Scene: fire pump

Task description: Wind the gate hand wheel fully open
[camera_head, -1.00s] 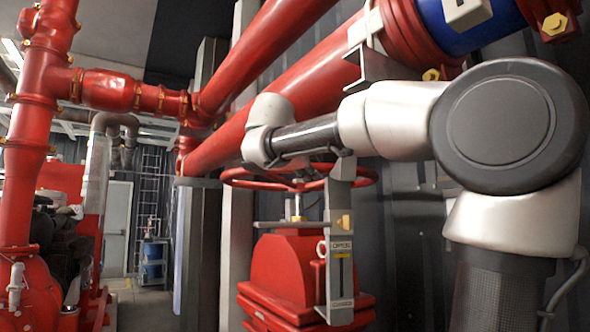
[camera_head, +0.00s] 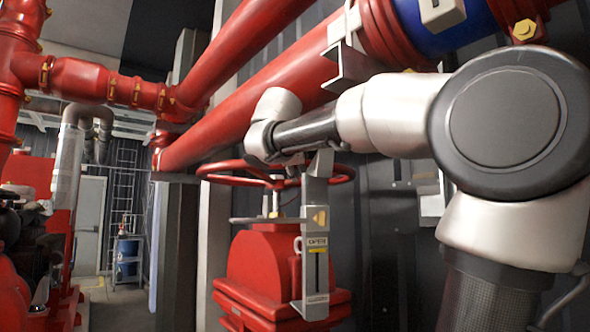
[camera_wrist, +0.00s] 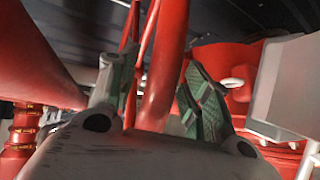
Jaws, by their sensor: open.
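The red hand wheel (camera_head: 213,166) sits level on top of the red gate valve body (camera_head: 265,262), with its stem (camera_head: 275,205) below the hub. In the head view my gripper is mostly hidden behind my wrist, at the wheel's near side. In the wrist view my gripper (camera_wrist: 153,68) is open, its green-padded fingers on either side of a red bar of the wheel (camera_wrist: 164,65). I cannot tell whether the pads touch it.
A thick red pipe (camera_head: 250,112) runs slanting above the wheel, with a grey bracket (camera_head: 352,70) close over my forearm. A grey column (camera_head: 178,250) stands left of the valve. A dark corrugated wall (camera_head: 385,265) is behind. Open floor shows at the far left.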

